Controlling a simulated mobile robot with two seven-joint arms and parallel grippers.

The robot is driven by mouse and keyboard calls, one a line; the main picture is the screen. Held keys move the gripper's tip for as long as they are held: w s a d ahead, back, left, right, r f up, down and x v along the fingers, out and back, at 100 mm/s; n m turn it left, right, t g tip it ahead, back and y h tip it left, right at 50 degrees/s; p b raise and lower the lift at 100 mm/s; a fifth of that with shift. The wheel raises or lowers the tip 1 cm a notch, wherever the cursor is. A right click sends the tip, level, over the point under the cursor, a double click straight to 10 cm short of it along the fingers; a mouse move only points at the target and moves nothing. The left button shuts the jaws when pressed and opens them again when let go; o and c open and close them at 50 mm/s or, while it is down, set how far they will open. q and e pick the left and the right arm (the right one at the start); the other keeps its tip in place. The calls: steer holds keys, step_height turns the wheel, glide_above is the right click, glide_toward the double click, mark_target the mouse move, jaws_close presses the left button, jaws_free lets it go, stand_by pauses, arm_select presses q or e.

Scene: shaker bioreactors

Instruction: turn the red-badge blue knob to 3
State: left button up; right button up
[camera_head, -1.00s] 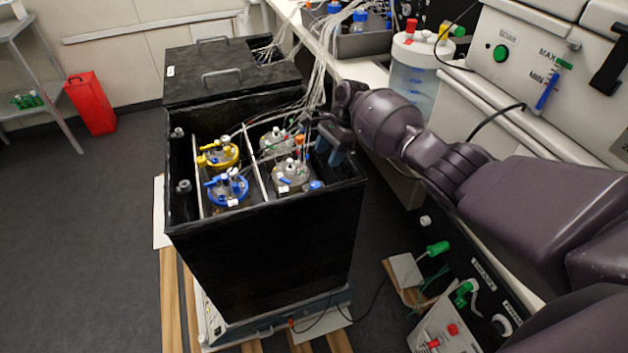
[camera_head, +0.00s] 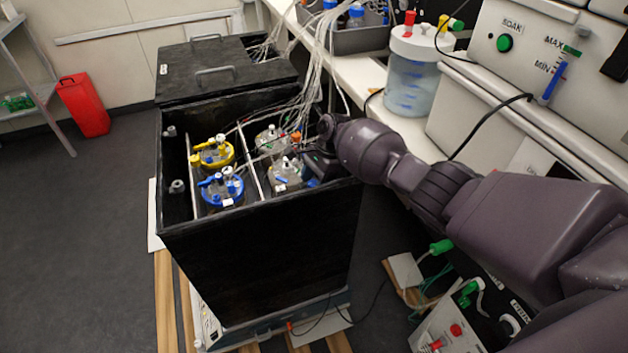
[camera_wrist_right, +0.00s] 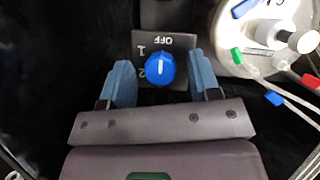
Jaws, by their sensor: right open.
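A blue knob (camera_wrist_right: 160,69) sits on a dark plate (camera_wrist_right: 180,43) marked OFF, 1 and 2 in the right wrist view. Its white pointer line points up in the picture, toward OFF. I see no red badge on the plate, and no 3 shows. My right gripper (camera_wrist_right: 161,80) is open, with one blue finger on each side of the knob and a gap on both sides. In the head view the right gripper (camera_head: 318,163) is down inside the black box's right side, and the knob is hidden there. My left gripper is not in view.
The open black box (camera_head: 260,255) holds several lidded vessels, including a yellow-ringed one (camera_head: 213,153) and a blue-ringed one (camera_head: 222,188). A vessel lid (camera_wrist_right: 265,35) with thin tubes lies close to the right finger. The box's right wall stands beside my arm.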

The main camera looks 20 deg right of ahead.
steer(key=shift+c, duration=0.3)
steer(key=c, duration=0.9)
